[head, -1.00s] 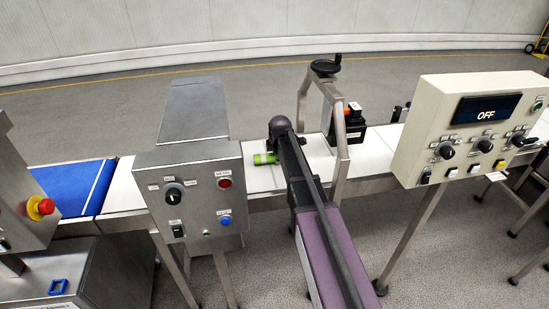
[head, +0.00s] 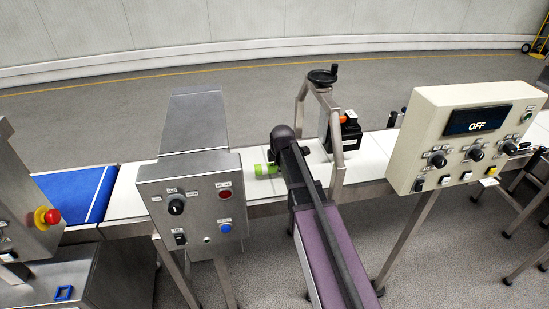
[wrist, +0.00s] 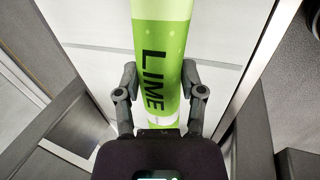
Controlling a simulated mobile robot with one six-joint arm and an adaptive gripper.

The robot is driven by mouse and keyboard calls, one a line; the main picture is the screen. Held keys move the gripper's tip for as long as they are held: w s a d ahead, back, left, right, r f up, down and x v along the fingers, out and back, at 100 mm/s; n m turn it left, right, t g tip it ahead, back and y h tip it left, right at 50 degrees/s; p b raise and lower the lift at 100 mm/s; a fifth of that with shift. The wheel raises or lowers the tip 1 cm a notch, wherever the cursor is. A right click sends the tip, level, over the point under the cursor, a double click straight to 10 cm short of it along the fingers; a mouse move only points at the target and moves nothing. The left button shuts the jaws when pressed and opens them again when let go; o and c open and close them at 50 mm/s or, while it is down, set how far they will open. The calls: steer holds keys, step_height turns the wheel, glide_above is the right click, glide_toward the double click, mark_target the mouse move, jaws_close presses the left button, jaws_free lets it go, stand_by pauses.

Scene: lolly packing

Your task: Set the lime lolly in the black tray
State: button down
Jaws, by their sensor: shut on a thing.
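The lime lolly is a bright green tube marked LIME with a pale band near the gripper. In the wrist view the lime lolly (wrist: 160,45) runs from the top edge down between the fingers. My gripper (wrist: 160,88) is shut on it, one finger on each side. In the head view the lolly's green end (head: 266,170) shows over the white belt, left of my arm. My arm hides the rest of it there, and I cannot tell if it touches the belt. I cannot make out a black tray in either view.
A white conveyor belt (head: 375,150) runs across, with a blue section (head: 75,190) at left. A steel control box (head: 198,205) stands close left of my arm. A metal frame with a handwheel (head: 323,78) stands just right. A beige OFF panel (head: 430,150) is further right.

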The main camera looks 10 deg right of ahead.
steer(key=s, duration=0.6)
steer(key=s+r, duration=0.1)
steer(key=s, duration=0.2)
steer(key=shift+s+p, duration=0.25)
steer(key=shift+p, duration=0.1)
step_height(320, 180, up, 2)
steer(key=p, duration=0.2)
steer(key=shift+r+p, duration=0.25)
steer(key=shift+p, duration=0.05)
steer(key=shift+s, duration=0.1)
stand_by(0.9)
